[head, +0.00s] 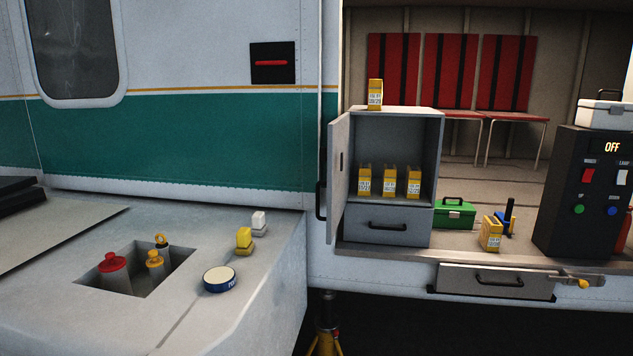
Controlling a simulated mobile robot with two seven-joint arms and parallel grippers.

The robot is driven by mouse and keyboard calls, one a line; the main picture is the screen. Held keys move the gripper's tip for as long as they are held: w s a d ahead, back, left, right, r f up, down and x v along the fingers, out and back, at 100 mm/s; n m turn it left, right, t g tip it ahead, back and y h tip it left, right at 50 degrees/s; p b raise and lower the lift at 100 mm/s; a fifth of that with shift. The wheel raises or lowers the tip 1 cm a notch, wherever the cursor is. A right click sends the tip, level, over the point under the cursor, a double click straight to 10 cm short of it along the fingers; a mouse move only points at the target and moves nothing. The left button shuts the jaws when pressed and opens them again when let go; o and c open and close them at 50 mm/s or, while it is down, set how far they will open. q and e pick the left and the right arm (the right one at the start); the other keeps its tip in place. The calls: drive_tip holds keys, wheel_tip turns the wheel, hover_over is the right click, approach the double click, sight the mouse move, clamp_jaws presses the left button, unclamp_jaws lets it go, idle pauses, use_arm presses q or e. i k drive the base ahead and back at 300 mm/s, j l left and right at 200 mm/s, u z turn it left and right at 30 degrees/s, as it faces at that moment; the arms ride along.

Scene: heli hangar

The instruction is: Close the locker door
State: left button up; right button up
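A small grey locker (438,160) stands on the cabin floor, right of centre in the head view. Its door (340,172) is hinged on the left side and stands open, swung out towards me and to the left. A dark slot shows on the door panel. Inside, several yellow boxes (388,182) stand upright in a row. Below the opening is a closed drawer front with a black handle (388,226). Neither of my grippers is in view.
One yellow box (375,94) stands on the locker. A green case (454,214), another yellow box (491,234) and a black control box (580,195) stand to the right. The grey ledge (250,310) at left holds a round tin (219,280) and capped fittings (114,270).

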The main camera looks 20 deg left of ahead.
sight(338, 129)
drive_tip(key=k+j, duration=0.2)
drive_tip(key=j, duration=0.2)
drive_tip(key=k+j, duration=0.45)
drive_tip(key=j, duration=0.3)
drive_tip(key=k+j, duration=0.2)
drive_tip(key=j, duration=0.15)
drive_tip(key=k+j, duration=0.25)
drive_tip(key=j, duration=0.15)
drive_tip(key=i+l+z, duration=0.2)
drive_tip(key=l+z, duration=0.2)
drive_tip(key=i+l+z, duration=0.25)
drive_tip(key=z, duration=0.15)
drive_tip(key=i+l+z, duration=0.4)
drive_tip(key=i+u, duration=0.4)
drive_tip(key=i, duration=0.2)
drive_tip(key=i+l+u, duration=0.25)
drive_tip(key=i+u, duration=0.15)
drive_tip(key=i, duration=0.2)
